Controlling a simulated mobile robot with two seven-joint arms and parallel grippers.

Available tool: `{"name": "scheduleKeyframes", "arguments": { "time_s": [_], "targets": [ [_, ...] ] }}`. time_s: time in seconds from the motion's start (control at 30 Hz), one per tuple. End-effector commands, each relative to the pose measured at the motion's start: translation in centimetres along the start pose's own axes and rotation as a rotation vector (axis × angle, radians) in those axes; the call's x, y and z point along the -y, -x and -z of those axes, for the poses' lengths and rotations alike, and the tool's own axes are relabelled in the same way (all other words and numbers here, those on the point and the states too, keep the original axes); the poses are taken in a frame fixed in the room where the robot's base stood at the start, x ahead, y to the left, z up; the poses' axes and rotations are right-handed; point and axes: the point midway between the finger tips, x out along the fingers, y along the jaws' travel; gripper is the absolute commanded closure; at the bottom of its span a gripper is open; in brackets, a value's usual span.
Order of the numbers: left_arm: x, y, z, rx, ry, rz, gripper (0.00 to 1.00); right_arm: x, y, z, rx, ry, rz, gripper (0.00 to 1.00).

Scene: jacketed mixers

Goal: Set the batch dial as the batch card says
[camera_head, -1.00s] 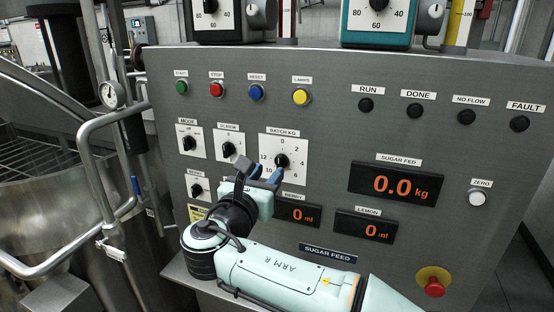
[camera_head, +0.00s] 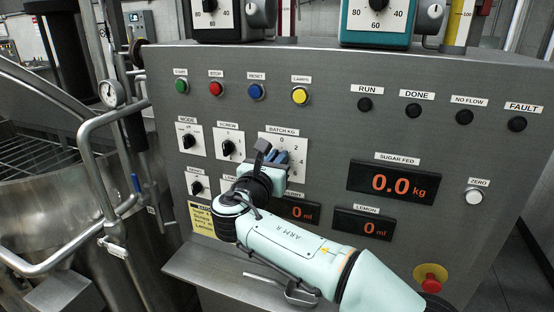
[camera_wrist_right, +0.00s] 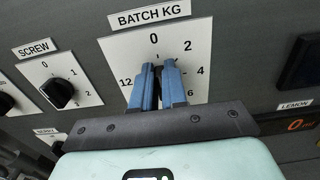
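The batch dial's white plate (camera_head: 299,146), labelled BATCH KG, is on the front of the grey panel, and its plate also shows in the right wrist view (camera_wrist_right: 197,50). My right gripper (camera_head: 272,156) is at this dial. In the right wrist view its two blue fingers (camera_wrist_right: 160,72) stand close together with the dark knob (camera_wrist_right: 159,76) between them, seemingly gripped. The fingers hide most of the knob, so its pointing is unclear. The yellow batch card (camera_head: 199,220) is at the panel's lower left, partly behind my right arm; its writing is too small to read surely. My left gripper is not in view.
The screw dial (camera_head: 228,148) and mode dial (camera_head: 187,142) sit left of the batch dial. The sugar display (camera_head: 393,183) reads 0.0 kg. A red stop button (camera_head: 430,278) is at lower right. A metal pipe rail (camera_head: 95,165) stands at left.

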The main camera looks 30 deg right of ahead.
Motion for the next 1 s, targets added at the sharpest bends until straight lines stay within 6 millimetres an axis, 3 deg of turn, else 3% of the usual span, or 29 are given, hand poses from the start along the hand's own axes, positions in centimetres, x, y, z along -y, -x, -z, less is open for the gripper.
{"name": "scheduleKeyframes", "arguments": {
  "time_s": [0.47, 1.0],
  "targets": [
    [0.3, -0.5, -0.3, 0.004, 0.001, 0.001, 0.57, 0.2, 0.0, 0.1, -0.001, -0.113, 0.000, 1.00],
    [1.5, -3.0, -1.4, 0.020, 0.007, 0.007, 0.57, 0.8, 0.1, 0.4, 0.000, -0.596, 0.000, 1.00]
  ]
}}
